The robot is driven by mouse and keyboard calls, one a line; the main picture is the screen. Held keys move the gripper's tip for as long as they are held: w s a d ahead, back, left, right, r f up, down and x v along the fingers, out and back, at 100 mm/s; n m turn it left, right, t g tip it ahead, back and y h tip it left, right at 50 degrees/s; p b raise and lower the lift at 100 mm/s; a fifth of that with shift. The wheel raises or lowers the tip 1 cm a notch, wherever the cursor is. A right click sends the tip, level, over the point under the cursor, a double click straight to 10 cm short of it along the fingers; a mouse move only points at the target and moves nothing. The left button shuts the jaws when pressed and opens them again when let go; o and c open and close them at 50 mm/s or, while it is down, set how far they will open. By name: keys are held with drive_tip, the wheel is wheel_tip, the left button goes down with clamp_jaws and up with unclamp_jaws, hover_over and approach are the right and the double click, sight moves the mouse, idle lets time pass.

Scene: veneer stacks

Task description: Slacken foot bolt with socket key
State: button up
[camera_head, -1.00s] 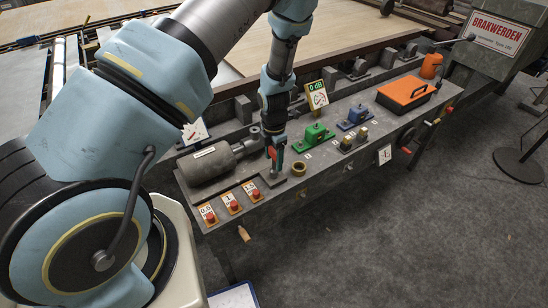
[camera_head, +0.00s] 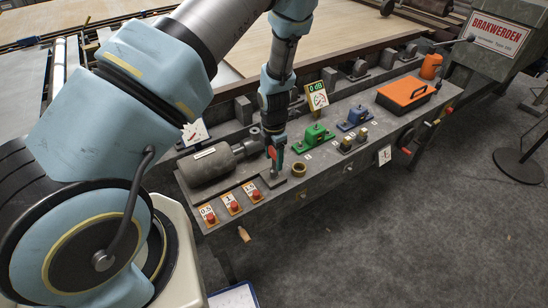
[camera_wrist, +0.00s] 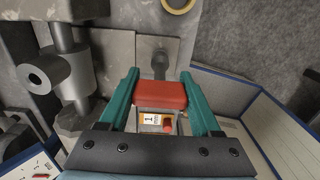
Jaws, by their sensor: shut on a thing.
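My gripper (camera_head: 275,152) is at the bench's front left part, right of the grey motor (camera_head: 208,165). In the wrist view its two teal fingers (camera_wrist: 160,80) are shut on the red handle (camera_wrist: 160,94) of the socket key. The handle also shows in the head view (camera_head: 280,158). A grey shaft with a round end (camera_wrist: 159,64) shows just beyond the handle, over a flat grey plate (camera_wrist: 128,48). The foot bolt is not clearly visible; I cannot tell whether the key sits on it.
Several red push buttons (camera_head: 233,206) stand on the bench's front left edge. A brass ring (camera_head: 299,169) lies right of my gripper. Green (camera_head: 313,134) and blue (camera_head: 352,119) bearing blocks and an orange case (camera_head: 406,93) stand farther right. A number panel (camera_head: 317,97) stands behind.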

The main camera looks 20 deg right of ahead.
sight(274, 150)
drive_tip(key=shift+r, duration=0.75)
idle(1.0)
drive_tip(key=shift+r, duration=2.5)
